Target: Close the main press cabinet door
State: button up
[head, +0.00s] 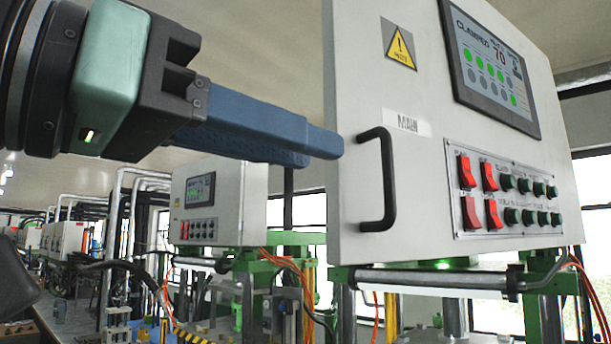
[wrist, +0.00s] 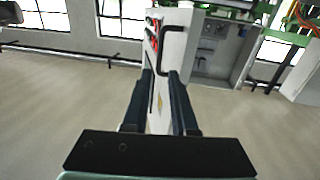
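The main press cabinet door (head: 350,220) is a pale grey panel with a MAIN label, a screen, red switches and a black bar handle (head: 378,180). In the wrist view the door (wrist: 175,45) stands swung out, seen nearly edge-on, and the open grey cabinet (wrist: 213,60) shows to its right. My gripper (head: 330,142) has its blue fingers at the door's left edge, one overlapping the front face near the handle. In the wrist view the fingers (wrist: 160,85) are apart, one on each side of the panel. Whether they touch it is unclear.
A second, similar press cabinet (head: 215,205) stands behind to the left. Green press parts and a metal cylinder (head: 430,278) lie below the main door. Orange cables (head: 575,265) hang at the right. The wrist view shows open grey floor (wrist: 60,110) at left.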

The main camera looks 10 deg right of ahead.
aim_at(384, 171)
jog(key=p+x, duration=0.5)
jog(key=x, duration=0.5)
jog(key=shift+w+d+r, duration=0.15)
jog(key=shift+w+d, duration=0.1)
jog(key=shift+d, duration=0.05)
jog(key=shift+w+d+p, duration=0.25)
jog(key=shift+d+p, duration=0.1)
jog(key=shift+d, duration=0.05)
grip_shut()
dwell(0.6)
